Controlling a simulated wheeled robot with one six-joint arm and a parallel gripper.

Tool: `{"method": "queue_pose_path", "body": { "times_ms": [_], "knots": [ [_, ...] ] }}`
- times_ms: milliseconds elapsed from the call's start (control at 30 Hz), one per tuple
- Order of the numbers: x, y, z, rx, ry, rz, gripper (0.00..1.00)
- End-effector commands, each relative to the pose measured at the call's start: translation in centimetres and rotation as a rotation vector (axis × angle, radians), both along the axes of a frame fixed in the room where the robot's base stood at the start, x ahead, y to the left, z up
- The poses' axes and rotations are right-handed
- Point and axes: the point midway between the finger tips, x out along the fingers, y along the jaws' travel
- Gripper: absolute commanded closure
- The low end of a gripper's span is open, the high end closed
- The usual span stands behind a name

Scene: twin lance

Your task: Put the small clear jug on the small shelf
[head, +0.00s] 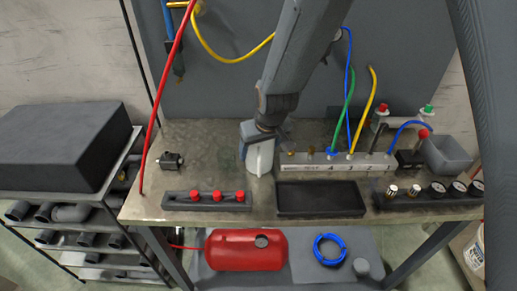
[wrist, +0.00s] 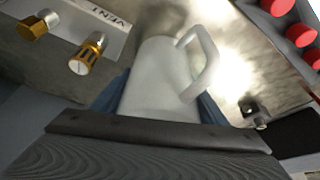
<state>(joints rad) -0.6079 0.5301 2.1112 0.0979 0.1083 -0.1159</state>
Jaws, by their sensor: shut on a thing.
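The small clear jug (head: 260,158) looks whitish and is at the middle of the workbench, below my gripper (head: 257,137). It also fills the middle of the wrist view (wrist: 155,85), with its handle to the upper right. My gripper is shut on the jug, with a blue finger on each side of it. The jug looks upright; I cannot tell whether its base touches the bench. A rack (head: 118,165) with several shelves stands at the left, and a low shelf (head: 345,240) lies under the bench. I cannot tell which is the small shelf.
On the workbench (head: 215,140), a black tray (head: 320,198), a strip with red knobs (head: 205,200), a hose manifold (head: 330,165) and a gauge block (head: 430,195) surround the jug. A black box (head: 60,140) tops the rack. A red tank (head: 245,249) and blue coil (head: 330,250) are below.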

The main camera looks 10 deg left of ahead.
Motion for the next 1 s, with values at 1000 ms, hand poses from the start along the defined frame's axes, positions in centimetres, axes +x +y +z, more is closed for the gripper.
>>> {"method": "queue_pose_path", "body": {
  "times_ms": [1000],
  "knots": [
    [-1.4, -1.1, 4.6, 0.003, -0.004, 0.000, 0.25]
  ]
}}
